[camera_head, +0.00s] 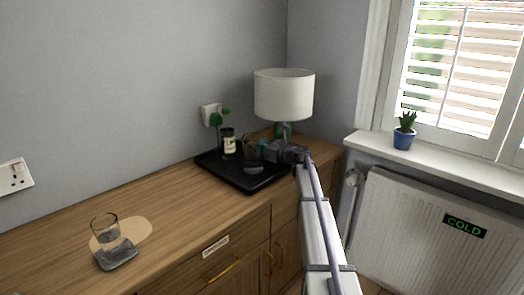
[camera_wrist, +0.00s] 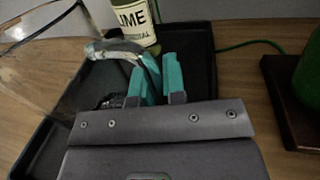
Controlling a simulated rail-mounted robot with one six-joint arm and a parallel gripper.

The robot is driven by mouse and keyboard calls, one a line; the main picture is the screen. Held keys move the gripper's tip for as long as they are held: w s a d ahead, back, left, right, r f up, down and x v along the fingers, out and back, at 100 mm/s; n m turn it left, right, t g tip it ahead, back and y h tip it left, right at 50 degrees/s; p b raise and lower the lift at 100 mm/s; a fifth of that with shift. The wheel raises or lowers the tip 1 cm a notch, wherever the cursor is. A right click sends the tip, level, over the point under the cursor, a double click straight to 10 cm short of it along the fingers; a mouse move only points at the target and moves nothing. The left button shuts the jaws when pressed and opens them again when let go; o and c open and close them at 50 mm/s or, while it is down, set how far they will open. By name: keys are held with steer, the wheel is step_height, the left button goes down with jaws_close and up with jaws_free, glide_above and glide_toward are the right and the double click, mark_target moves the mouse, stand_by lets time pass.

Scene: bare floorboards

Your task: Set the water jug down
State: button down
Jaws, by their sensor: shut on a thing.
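The clear glass water jug (camera_head: 253,160) is at the black tray (camera_head: 222,174) on the wooden sideboard, with a little water low in it. In the wrist view the jug (camera_wrist: 38,72) fills the left side, and its handle (camera_wrist: 115,47) runs between my teal fingers. My gripper (camera_head: 264,146) is shut on that handle; it also shows in the wrist view (camera_wrist: 158,75). The jug is over the tray (camera_wrist: 203,62), right of the bottle. I cannot tell whether its base touches the tray.
A cordial bottle (camera_head: 228,143) stands on the tray close to the jug, labelled (camera_wrist: 135,20) in the wrist view. A lamp (camera_head: 284,95) stands behind. A glass (camera_head: 104,227) stands at the left by a pale oval patch (camera_head: 135,229). Bare wood lies between glass and tray.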

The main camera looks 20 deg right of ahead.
steer(key=shift+f, duration=0.2)
steer(key=c, duration=1.2)
jaws_free()
steer(key=shift+r, duration=0.1)
steer(key=shift+s+r, duration=0.1)
steer(key=shift+r, duration=0.2)
steer(key=v, duration=1.2)
steer(key=shift+f, duration=0.15)
